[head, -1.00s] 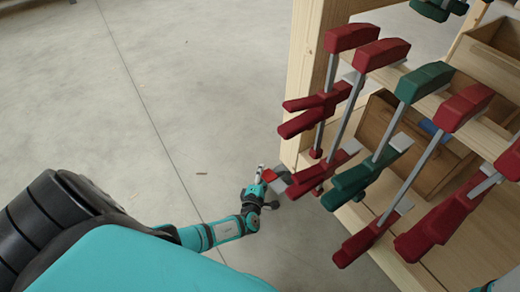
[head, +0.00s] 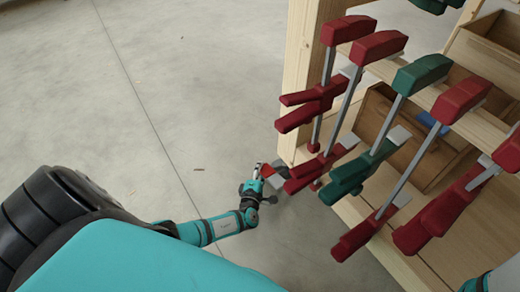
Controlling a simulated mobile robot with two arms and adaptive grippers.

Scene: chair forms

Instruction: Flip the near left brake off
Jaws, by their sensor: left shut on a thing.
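The near left brake, a small red tab (head: 266,170), shows in the head view low by the foot of the wooden rack's left post (head: 303,90). Grey caster parts (head: 281,172) show just right of it. My left gripper (head: 258,177) reaches down to the tab from the left and is shut on it. The gripper covers part of the tab, so its exact tilt is hard to tell. My right gripper is not in view; only a bit of my right arm shows at the lower right edge.
Several red and green clamps (head: 376,46) hang on the rack above and right of the brake. Wooden boxes (head: 385,117) stand on the shelves behind them. The concrete floor (head: 130,110) to the left is clear.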

